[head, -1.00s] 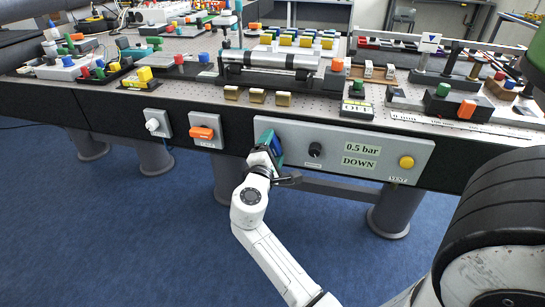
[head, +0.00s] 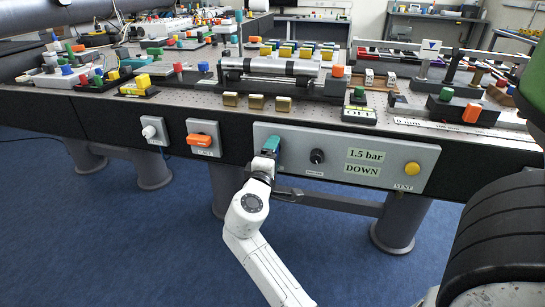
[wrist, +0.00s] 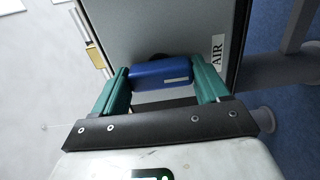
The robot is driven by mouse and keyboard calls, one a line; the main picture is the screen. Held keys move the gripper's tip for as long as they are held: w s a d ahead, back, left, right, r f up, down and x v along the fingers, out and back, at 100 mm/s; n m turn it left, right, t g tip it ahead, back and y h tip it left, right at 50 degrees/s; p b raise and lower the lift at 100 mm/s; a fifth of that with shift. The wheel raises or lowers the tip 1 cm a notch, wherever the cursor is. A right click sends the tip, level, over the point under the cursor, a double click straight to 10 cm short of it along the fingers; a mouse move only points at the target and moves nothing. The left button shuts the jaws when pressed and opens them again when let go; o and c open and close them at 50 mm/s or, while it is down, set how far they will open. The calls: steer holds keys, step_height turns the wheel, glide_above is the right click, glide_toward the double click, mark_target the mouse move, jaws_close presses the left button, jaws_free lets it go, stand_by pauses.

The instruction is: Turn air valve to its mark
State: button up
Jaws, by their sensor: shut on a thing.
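My gripper (wrist: 162,76) is shut on the blue handle (wrist: 158,72) of the air valve, with one green finger against each end. The handle has a pale strip along one side. An "AIR" label (wrist: 217,49) is on the grey panel (wrist: 150,30) beside it. In the head view my gripper (head: 271,147) is at the left end of the panel (head: 335,135) and hides most of the valve. The panel's display (head: 365,162) reads "1.5 bar DOWN". I cannot make out the valve's mark.
Right of my gripper on the panel are a black knob (head: 317,156) and a yellow vent button (head: 412,168). Left of it are an orange handle (head: 199,140) and a white knob (head: 149,132) on separate plates. The blue floor (head: 110,240) in front is clear.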

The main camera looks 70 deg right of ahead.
steer(key=shift+f, duration=0.1)
steer(key=o, duration=1.1)
steer(key=shift+c, duration=0.2)
steer(key=shift+a, duration=0.1)
steer(key=a, duration=1)
steer(key=shift+s+a, duration=0.3)
steer(key=shift+s, duration=0.15)
